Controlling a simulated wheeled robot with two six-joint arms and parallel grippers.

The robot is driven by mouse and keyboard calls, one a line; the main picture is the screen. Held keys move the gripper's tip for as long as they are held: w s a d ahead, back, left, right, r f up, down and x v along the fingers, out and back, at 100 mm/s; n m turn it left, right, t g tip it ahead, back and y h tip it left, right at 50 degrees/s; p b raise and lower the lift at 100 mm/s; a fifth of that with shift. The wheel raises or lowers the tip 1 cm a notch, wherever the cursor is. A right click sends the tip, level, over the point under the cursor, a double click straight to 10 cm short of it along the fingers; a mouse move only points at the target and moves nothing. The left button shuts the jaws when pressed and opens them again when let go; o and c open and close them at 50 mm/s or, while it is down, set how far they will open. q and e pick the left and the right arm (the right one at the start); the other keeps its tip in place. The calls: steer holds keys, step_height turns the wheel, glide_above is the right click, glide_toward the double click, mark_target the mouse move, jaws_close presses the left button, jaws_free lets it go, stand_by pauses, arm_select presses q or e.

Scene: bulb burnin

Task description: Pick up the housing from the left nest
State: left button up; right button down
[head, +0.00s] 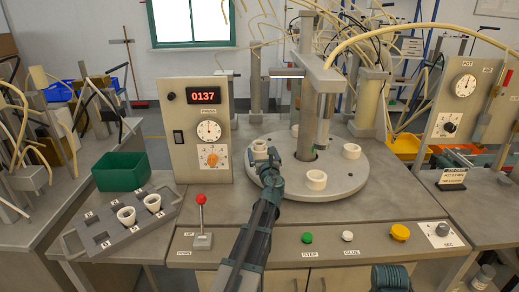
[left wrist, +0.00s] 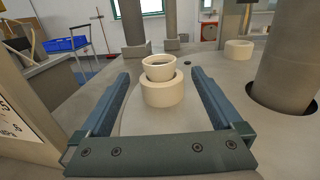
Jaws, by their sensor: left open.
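My left gripper (head: 270,160) is over the round grey turntable (head: 340,187), in front of the left nest. In the left wrist view the gripper (left wrist: 159,75) is open, with one finger on each side of the picture and nothing held. Between them show the left nest (left wrist: 161,94), a thick cream ring, and the housing (left wrist: 160,70), a pale hollow cup sitting upright in it. The fingers appear apart from both. In the head view the gripper partly covers this spot. My right gripper's fingers are not in view.
Other cream nests stand at the turntable's front (head: 316,181) and right (head: 351,151). A grey post (head: 307,110) rises from its middle. A grey tray (head: 110,236) with two white cups and a green bin (head: 120,172) are at left. A red-knobbed lever (head: 201,200) stands at the front.

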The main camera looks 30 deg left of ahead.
mark_target(260, 147)
arm_select(q)
steer(key=shift+x, duration=3.2)
steer(key=shift+s, duration=0.1)
steer(key=c, duration=1.4)
